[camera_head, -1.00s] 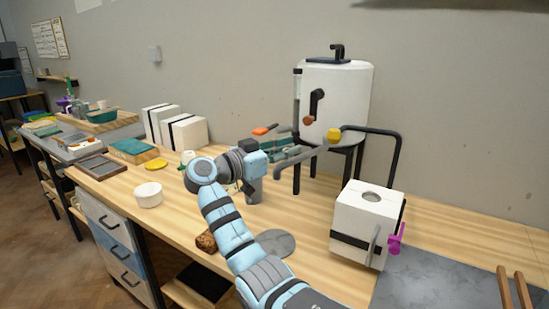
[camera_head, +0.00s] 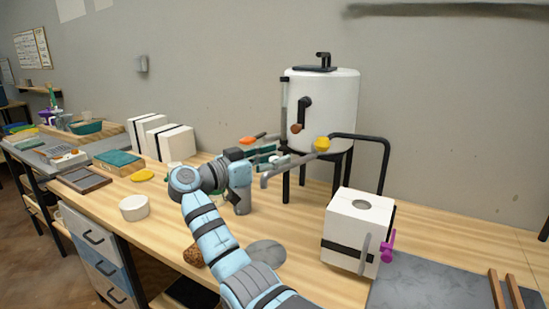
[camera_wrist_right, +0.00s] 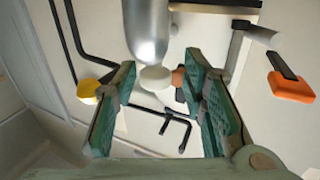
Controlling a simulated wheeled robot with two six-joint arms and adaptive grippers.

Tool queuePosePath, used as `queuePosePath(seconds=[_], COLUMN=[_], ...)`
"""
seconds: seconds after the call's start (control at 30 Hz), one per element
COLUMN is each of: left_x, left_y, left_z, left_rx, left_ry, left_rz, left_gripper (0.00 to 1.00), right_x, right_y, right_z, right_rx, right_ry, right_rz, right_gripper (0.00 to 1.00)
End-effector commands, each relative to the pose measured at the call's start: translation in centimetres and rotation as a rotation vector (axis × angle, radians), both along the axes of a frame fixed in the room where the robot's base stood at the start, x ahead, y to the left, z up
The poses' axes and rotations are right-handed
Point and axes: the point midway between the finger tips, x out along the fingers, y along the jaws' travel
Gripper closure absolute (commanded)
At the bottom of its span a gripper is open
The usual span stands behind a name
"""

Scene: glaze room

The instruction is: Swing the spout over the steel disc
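The grey spout (camera_head: 290,166) sticks out from the front of the white tank (camera_head: 325,105), with its bent outlet end towards the left; a yellow knob (camera_head: 322,143) shows near its right end. The steel disc (camera_head: 266,253) lies flat on the wooden bench, lower and nearer than the outlet. My right gripper (camera_head: 268,155) is beside the spout, its teal fingers partly overlapping other parts there. In the right wrist view my right gripper (camera_wrist_right: 160,65) is open, with a silver tube (camera_wrist_right: 147,25) beyond and between the fingertips; contact is not visible. My left gripper is not in view.
An orange-ended lever (camera_head: 248,140) is close to my right gripper. A white box (camera_head: 350,218) with a round top opening and magenta knob stands at right. A white round pot (camera_head: 134,207) and a brown cork-like piece (camera_head: 193,255) are on the bench.

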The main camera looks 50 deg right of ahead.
Motion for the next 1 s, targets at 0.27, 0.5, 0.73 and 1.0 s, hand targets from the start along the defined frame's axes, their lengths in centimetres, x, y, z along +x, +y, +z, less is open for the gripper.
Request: queuePosePath(seconds=[0.27,0.5,0.73,1.0], left_x=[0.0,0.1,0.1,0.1], left_y=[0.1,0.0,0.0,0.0], left_z=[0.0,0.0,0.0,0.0], left_rx=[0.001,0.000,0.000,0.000], left_ry=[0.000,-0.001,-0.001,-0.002], left_rz=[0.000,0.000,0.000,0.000], left_gripper=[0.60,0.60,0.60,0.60], right_x=[0.8,1.7,1.9,1.9], right_y=[4.2,10.3,11.9,11.9], right_z=[-0.1,0.0,0.0,-0.1], right_rx=[0.003,0.001,0.000,0.001], right_ry=[0.002,0.002,0.000,0.001], right_rz=[0.004,0.003,0.000,0.001], right_gripper=[0.61,0.61,0.61,0.61])
